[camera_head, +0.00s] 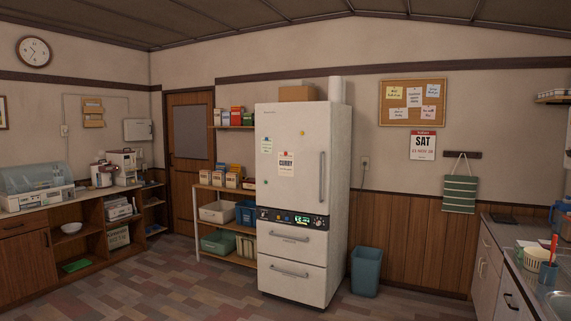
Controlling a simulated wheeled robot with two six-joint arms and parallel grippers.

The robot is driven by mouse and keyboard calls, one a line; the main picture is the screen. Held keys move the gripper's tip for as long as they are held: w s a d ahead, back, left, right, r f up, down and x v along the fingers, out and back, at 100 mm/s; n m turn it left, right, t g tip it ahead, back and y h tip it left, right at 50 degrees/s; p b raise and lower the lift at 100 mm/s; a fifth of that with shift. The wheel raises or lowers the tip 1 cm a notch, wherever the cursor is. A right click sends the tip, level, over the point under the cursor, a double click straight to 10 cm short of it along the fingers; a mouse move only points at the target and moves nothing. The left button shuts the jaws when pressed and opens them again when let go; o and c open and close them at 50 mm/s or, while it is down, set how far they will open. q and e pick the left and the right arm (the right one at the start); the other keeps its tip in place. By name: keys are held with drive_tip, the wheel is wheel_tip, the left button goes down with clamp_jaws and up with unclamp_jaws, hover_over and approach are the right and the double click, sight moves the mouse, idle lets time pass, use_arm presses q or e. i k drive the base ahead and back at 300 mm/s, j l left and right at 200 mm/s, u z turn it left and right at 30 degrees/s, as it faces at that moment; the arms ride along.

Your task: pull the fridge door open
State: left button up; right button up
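A tall white fridge (290,215) stands against the back wall, right of the middle of the head view. Its upper door (301,180) looks shut and has a long vertical handle (321,177) on its right side. Notes and small magnets are stuck on this door. Below it is a dark control panel (292,219) with a green display. Two drawers with horizontal handles (289,236) sit under the panel and look closed. Neither of my grippers shows in the head view.
A blue bin (366,272) stands just right of the fridge. A shelf rack (197,225) with boxes and tubs stands to its left. A counter (30,211) lines the left, and a sink counter (520,265) the right. The tiled floor (180,285) in front is clear.

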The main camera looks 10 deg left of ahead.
sight(294, 140)
drive_tip(key=u, duration=0.5)
drive_tip(key=i+u, duration=0.1)
drive_tip(key=u, duration=0.4)
drive_tip(key=i+u, duration=0.1)
drive_tip(key=u, duration=0.4)
drive_tip(key=l+u, duration=0.1)
drive_tip(key=u, duration=0.9)
drive_tip(key=i+l+u, duration=0.1)
drive_tip(key=l+u, duration=0.25)
drive_tip(key=l, duration=0.55)
drive_tip(key=k+l, duration=0.1)
drive_tip(key=l, duration=1)
drive_tip(key=l+z, duration=0.1)
drive_tip(key=l, duration=1)
drive_tip(key=l+u, duration=0.3)
drive_tip(key=l, duration=0.9)
drive_tip(key=k+l+u, duration=0.1)
drive_tip(key=l+u, duration=0.15)
drive_tip(key=l, duration=0.9)
drive_tip(key=l+z, duration=0.3)
drive_tip(key=l, duration=0.15)
drive_tip(key=i+l+z, duration=0.15)
drive_tip(key=l+z, duration=0.15)
drive_tip(key=l, duration=0.15)
